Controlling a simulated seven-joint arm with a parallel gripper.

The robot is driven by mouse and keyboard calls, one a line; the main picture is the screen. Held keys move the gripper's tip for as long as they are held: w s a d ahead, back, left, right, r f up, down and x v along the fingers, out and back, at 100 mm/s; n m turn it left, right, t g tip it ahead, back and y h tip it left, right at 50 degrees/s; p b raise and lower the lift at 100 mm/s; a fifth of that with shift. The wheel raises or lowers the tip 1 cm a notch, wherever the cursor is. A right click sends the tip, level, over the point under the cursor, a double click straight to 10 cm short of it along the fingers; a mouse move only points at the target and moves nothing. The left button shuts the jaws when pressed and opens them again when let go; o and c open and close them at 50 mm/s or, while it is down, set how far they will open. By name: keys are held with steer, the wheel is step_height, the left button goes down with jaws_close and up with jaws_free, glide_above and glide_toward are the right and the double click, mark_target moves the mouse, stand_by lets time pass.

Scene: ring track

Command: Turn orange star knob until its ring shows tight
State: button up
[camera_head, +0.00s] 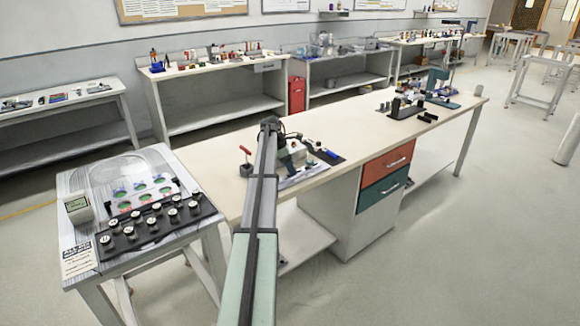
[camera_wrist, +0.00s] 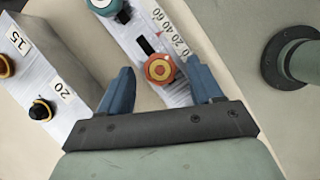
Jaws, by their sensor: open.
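A round orange-red knob (camera_wrist: 160,68) with a yellow ring at its centre sits on a white panel in the wrist view. Its star shape is not clear at this size. My gripper (camera_wrist: 162,78) is open, with one blue finger on each side of the knob. The right fingertip looks close to the knob and the left one farther off; I cannot tell whether either touches. A printed scale (camera_wrist: 172,30) with a small red mark runs beside the knob. In the head view my arm reaches over the bench, and the knob cannot be made out.
A teal-rimmed knob (camera_wrist: 106,5) is farther up the panel. A grey block to the left carries labels 15 and 20 and a dark-and-yellow knob (camera_wrist: 41,109).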

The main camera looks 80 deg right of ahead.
steer(key=c, duration=1.1)
steer(key=shift+o, duration=0.2)
steer(key=shift+d+m+y, duration=0.25)
steer(key=shift+m+y, duration=0.15)
steer(key=shift+m, duration=0.5)
steer(key=shift+m+y, duration=0.5)
steer(key=shift+m, duration=0.9)
steer(key=o, duration=1.1)
steer(key=shift+c, duration=0.2)
